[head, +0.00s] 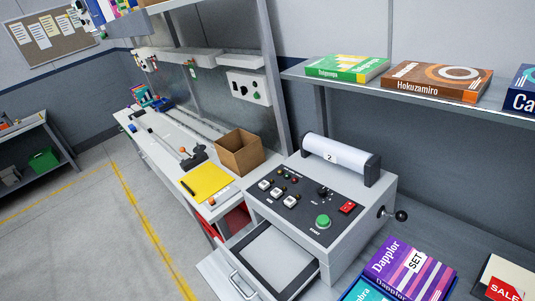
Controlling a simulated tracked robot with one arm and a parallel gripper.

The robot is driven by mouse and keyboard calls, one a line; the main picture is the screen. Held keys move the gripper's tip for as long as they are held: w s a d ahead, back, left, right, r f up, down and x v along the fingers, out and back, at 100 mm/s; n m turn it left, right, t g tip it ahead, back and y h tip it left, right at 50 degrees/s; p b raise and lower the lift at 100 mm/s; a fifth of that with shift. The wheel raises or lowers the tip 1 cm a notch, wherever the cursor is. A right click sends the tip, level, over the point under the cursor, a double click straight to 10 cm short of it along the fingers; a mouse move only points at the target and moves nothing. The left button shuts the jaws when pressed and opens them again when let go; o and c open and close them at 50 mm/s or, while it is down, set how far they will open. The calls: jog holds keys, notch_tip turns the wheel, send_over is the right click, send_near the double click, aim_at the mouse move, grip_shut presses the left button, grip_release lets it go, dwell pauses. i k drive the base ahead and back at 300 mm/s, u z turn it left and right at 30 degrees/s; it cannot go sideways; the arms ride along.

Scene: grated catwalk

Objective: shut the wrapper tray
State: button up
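The wrapper machine (350,237) is a light grey box with a dark control panel, standing at the lower middle. The wrapper tray (299,286) is pulled out of the machine's front toward the lower left. It is a shallow drawer with a dark-edged pale floor and looks empty. Its metal handle (236,287) is on the front face, near the bottom edge of the picture. My gripper does not show.
A black-knobbed lever (400,216) sticks out of the machine's right side. A long workbench with a cardboard box (240,152) runs behind. The floor at left is clear.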

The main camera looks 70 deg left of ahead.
aim_at(276, 268)
jog(key=u, duration=0.6)
jog(key=k, duration=0.7)
jog(key=u, duration=0.85)
jog(key=k, duration=0.65)
jog(key=u, duration=0.15)
jog(key=i, duration=0.75)
jog(key=z, duration=0.2)
